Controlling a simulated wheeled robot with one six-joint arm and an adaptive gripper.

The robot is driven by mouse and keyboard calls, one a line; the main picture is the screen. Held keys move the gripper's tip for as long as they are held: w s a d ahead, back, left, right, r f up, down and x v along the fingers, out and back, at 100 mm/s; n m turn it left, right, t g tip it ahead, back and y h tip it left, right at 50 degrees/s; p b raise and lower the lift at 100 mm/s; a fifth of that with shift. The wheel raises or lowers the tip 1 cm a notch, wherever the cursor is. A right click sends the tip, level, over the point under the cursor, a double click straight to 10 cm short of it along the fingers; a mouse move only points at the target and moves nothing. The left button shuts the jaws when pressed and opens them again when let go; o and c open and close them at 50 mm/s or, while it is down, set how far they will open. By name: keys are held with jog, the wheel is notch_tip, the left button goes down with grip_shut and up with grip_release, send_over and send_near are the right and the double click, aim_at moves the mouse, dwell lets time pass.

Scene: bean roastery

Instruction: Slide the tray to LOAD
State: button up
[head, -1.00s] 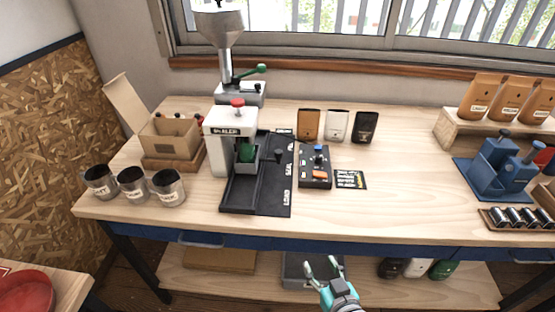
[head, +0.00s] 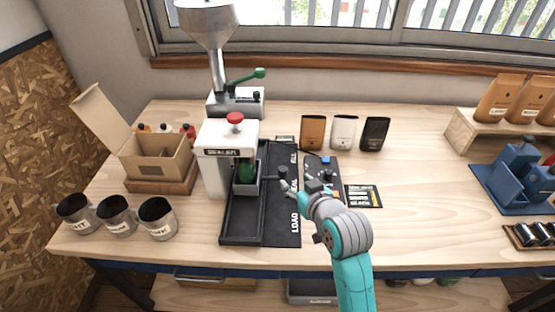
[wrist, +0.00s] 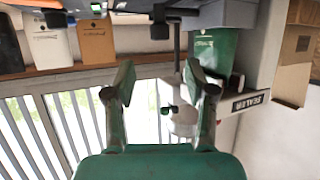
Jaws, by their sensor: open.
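The tray (head: 246,188) is a small grey open box holding a green bag (head: 247,170). It sits in the dark track (head: 240,220) under the sealer (head: 228,155), beside the SEAL mark, with the LOAD mark nearer the front edge. A rod with a dark knob (head: 283,172) sticks out from the tray to the right. My gripper (head: 292,188) is open over the right side of the track, close to the knob and apparently not holding it. The upside-down wrist view shows my open fingers (wrist: 158,70), the green bag (wrist: 214,52) and the dark rod (wrist: 177,45).
A control box (head: 322,168) with a blue button stands right of the track, partly hidden by my arm. Three cups (head: 117,217) stand front left, beside an open carton (head: 155,157). Three pouches (head: 343,132) stand behind.

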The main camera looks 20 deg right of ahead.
aim_at(284, 171)
jog(key=x, duration=1)
jog(key=shift+w+f, duration=0.1)
jog(key=shift+w, duration=0.3)
jog(key=shift+c, duration=0.2)
grip_shut()
